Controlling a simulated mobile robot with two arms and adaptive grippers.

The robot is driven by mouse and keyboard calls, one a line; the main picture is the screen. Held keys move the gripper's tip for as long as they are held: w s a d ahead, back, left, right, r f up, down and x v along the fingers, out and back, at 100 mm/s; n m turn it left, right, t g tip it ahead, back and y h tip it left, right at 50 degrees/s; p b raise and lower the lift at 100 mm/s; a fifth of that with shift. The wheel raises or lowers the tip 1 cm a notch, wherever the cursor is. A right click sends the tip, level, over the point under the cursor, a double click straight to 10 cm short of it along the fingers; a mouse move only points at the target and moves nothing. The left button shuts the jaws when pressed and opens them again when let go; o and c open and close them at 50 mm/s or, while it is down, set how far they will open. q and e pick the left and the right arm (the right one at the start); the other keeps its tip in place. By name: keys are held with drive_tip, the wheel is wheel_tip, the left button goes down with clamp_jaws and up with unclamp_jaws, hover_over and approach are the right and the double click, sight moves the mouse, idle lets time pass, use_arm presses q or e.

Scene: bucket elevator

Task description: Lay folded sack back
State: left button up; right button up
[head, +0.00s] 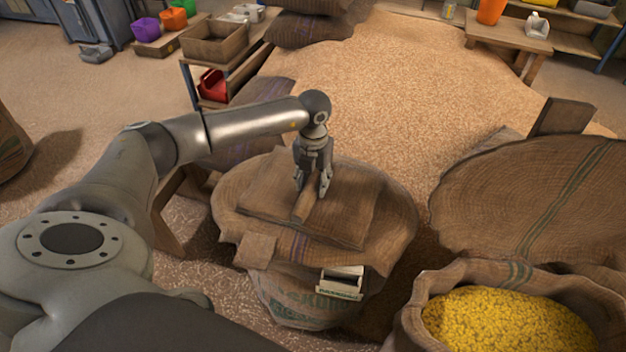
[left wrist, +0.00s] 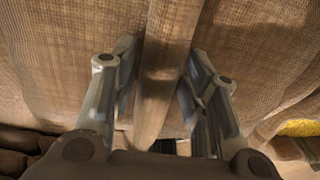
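The folded sack (head: 345,215) is a flat brown burlap piece with a raised ridge down its middle. It lies on the wide burlap top of a round, printed sack (head: 228,205) in the head view. My left gripper (head: 312,190) points down over the folded sack, its fingers on either side of the ridge. In the left wrist view the ridge (left wrist: 165,80) runs between the spread fingers (left wrist: 160,85), with a narrow gap visible on its left side. Contact on the right side is hard to tell. My right gripper is out of view.
An open sack of yellow grains (head: 505,322) stands at the lower right, beside a large round burlap surface (head: 520,200). A small box (head: 341,283) sits at the front of the printed sack. Loose grain (head: 400,90) covers the floor behind. A shelf with trays (head: 215,42) stands behind left.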

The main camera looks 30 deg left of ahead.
sight(314, 180)
use_arm(q)
drive_tip(key=shift+o, duration=0.5)
drive_tip(key=shift+r, duration=0.25)
wheel_tip(314, 180, up, 12)
drive_tip(key=shift+d+f, duration=0.1)
idle(0.4)
